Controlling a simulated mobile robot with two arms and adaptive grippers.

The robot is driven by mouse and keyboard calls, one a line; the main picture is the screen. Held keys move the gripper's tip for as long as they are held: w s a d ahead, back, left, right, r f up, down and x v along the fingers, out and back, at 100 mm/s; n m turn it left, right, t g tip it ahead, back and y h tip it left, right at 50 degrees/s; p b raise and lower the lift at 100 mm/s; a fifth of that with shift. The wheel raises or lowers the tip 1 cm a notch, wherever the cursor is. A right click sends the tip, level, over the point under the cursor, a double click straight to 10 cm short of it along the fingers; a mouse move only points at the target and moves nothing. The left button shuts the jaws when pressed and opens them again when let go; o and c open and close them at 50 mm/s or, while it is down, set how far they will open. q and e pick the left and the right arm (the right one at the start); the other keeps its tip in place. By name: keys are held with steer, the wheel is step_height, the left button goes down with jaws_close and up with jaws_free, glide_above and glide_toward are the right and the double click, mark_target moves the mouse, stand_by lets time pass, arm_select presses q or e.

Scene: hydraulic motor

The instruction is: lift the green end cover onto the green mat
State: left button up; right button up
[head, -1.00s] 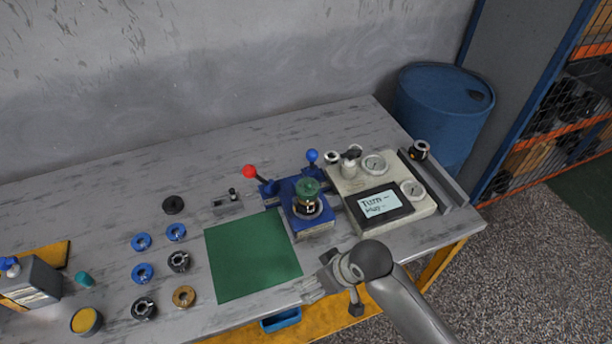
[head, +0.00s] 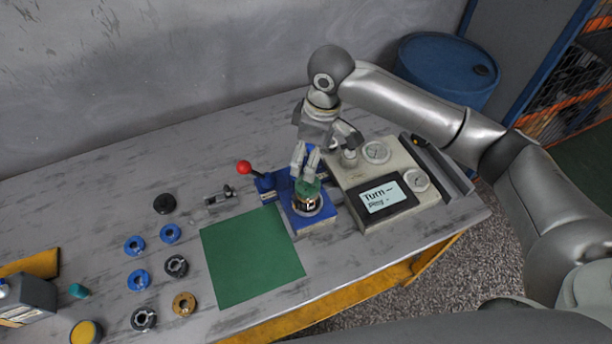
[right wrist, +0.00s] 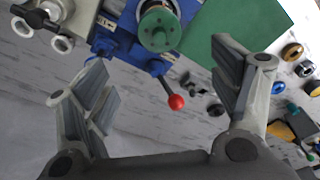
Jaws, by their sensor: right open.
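The green end cover (head: 308,189) sits on top of the motor in the blue fixture (head: 313,222). It also shows in the right wrist view as a round green disc (right wrist: 158,28) at the top. My right gripper (head: 305,163) is open in the head view, just behind and above the cover, and partly overlaps it. In the right wrist view the spread fingers of my right gripper (right wrist: 170,85) are empty, with the cover beyond them. The green mat (head: 252,257) lies flat and empty to the left of the fixture. My left gripper is out of view.
A red-knobbed lever (head: 244,167) stands at the fixture's left. A gauge panel with a screen (head: 384,199) is close on the right. Several rings, including a brass one (head: 184,303), lie left of the mat. A blue barrel (head: 447,72) stands behind the table.

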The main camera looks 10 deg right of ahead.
steer(key=f, duration=0.3)
steer(key=f+p, duration=0.1)
steer(key=f, duration=0.1)
steer(key=shift+a, duration=0.25)
step_height(320, 180, down, 4)
steer(key=shift+w+a+f+p, duration=0.1)
steer(key=shift+w+p, duration=0.05)
steer(key=shift+p, duration=0.95)
steer(key=shift+f, duration=0.55)
steer(key=shift+w, duration=0.1)
steer(key=c, duration=1.3)
steer(key=shift+r, duration=0.15)
steer(key=shift+c, duration=0.3)
steer(key=shift+r+b, duration=0.65)
steer(key=shift+w+r+b, duration=0.1)
steer(key=shift+r+b, duration=0.35)
steer(key=shift+r, duration=0.2)
steer(key=s+d+r+b, duration=0.2)
steer(key=s+r+b, duration=0.1)
steer(key=s+r, duration=0.7)
steer(key=s, duration=0.4)
steer(key=shift+d, duration=0.3)
